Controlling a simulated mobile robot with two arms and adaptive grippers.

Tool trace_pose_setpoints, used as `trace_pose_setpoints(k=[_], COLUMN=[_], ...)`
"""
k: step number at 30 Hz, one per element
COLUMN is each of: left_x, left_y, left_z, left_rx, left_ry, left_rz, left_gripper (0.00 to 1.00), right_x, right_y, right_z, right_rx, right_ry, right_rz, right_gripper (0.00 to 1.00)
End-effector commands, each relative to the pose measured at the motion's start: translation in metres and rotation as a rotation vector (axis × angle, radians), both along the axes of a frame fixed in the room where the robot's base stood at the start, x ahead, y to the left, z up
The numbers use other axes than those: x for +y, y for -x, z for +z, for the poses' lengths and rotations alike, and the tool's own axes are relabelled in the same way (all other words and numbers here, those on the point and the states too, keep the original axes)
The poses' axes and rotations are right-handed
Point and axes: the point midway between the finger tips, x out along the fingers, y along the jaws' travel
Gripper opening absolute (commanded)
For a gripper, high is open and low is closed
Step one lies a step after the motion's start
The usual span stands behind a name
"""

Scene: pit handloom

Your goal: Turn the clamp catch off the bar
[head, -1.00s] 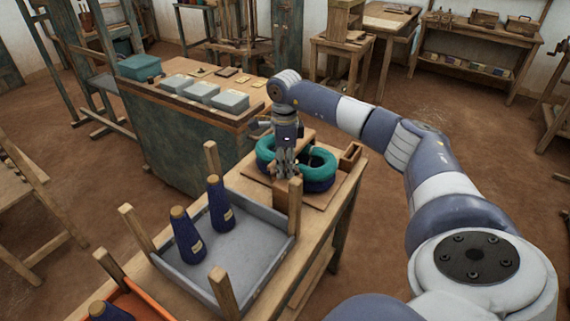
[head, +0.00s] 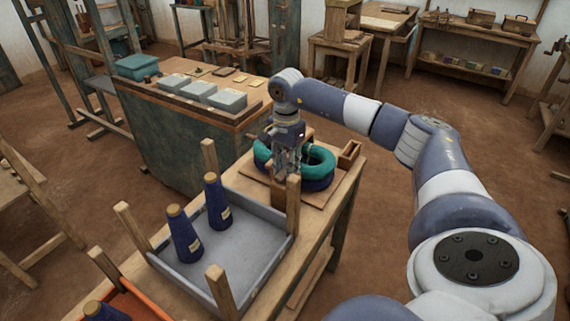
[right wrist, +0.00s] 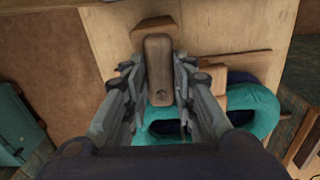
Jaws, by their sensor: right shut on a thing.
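In the right wrist view a rounded oblong wooden piece (right wrist: 158,65), which looks like the clamp catch, lies between the fingers of my right gripper (right wrist: 158,85). The gripper is shut on it, with a finger along each long side. A wooden strip (right wrist: 237,63) shows to the right of it; I cannot tell whether this is the bar or whether the catch touches it. In the head view my right gripper (head: 287,165) points down beside the teal and navy rings (head: 320,165) on the bench, and its fingers hide the catch. My left gripper is out of view.
A grey tray (head: 238,265) with upright wooden corner posts and navy cones (head: 217,203) stands in front of the gripper. A small open wooden box (head: 349,154) is to the right. A green chest (head: 175,140) with grey boxes stands behind at the left.

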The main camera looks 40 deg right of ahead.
Motion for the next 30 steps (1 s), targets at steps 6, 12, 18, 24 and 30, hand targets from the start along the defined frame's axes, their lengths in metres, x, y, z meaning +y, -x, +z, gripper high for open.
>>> trace_pose_setpoints(k=[6,12,18,24,30], left_x=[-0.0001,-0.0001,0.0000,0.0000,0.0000], left_y=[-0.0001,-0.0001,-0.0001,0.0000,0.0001], left_z=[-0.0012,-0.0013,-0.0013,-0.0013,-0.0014], left_rx=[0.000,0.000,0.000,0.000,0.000], left_ry=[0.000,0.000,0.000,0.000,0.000], left_rz=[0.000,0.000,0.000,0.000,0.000], left_gripper=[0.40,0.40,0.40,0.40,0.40], right_x=[-0.0008,-0.0008,-0.0008,-0.0009,-0.0007], right_y=[0.0005,0.0009,0.0009,0.0007,0.0013], right_z=[0.0018,0.0021,0.0022,0.0022,0.0014], right_rx=[-0.005,-0.005,-0.005,-0.005,-0.003], right_ry=[0.000,-0.001,0.000,0.000,0.000], right_rz=[0.069,0.093,0.096,0.096,0.095], right_gripper=[0.01,0.01,0.01,0.34,0.45])
